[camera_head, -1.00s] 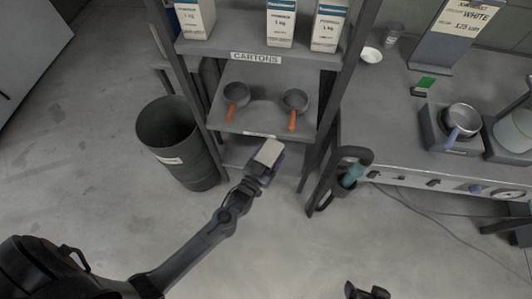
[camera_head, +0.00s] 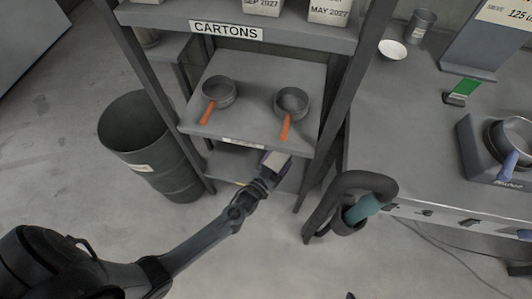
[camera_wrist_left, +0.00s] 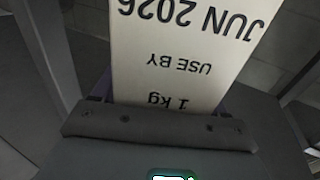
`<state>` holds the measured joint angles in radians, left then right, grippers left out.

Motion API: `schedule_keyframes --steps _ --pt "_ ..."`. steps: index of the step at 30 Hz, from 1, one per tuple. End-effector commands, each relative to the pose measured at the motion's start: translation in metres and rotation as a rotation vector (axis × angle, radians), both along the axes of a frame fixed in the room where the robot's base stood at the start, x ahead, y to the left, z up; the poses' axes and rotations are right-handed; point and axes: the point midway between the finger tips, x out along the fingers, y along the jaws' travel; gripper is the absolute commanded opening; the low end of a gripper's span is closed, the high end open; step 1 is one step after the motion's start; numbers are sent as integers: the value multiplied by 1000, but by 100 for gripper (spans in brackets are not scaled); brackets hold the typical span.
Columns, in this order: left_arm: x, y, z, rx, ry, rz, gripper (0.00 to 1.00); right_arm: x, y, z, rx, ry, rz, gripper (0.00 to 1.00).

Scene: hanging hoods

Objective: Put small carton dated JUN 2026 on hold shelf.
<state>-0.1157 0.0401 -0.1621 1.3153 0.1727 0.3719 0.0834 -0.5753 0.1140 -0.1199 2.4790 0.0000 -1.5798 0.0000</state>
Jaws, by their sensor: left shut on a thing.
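My left gripper (camera_head: 268,174) is shut on a small pale carton (camera_head: 276,160), at the front of the lower part of the rack below the pan shelf. In the left wrist view the carton (camera_wrist_left: 185,55) fills the jaws, and its print reads upside down: JUN 2026, USE BY, 1 kg. A bottom shelf (camera_head: 228,166) shows behind the gripper, partly hidden by the shelf above and my arm. The label (camera_head: 243,141) on the pan shelf's edge is too small to read. I cannot tell whether the carton touches a shelf. My right gripper is not in view.
Two pans with orange handles (camera_head: 217,93) (camera_head: 292,102) sit on the middle shelf (camera_head: 255,85). Cartons stand on the top shelf, labelled CARTONS (camera_head: 226,30). A grey bin (camera_head: 140,150) stands left of the rack. A dark holder with a teal item (camera_head: 363,208) juts out from the right-hand counter.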

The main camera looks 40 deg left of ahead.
Motion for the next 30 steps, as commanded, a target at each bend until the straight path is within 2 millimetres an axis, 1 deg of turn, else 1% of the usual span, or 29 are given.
schedule_keyframes --steps 5,8,15,21,25,30 --pt "1 11 -11 1 -4 0 0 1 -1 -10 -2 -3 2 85" --pt "2 24 -20 3 -4 0 0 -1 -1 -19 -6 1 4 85" --pt "2 68 -47 4 -5 0 0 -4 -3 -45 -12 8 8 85" --pt "3 98 -64 3 -4 0 0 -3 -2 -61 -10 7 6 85" --pt "3 110 -70 1 -5 0 0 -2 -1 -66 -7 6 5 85" --pt "3 117 -72 1 -6 0 0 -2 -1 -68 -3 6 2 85"
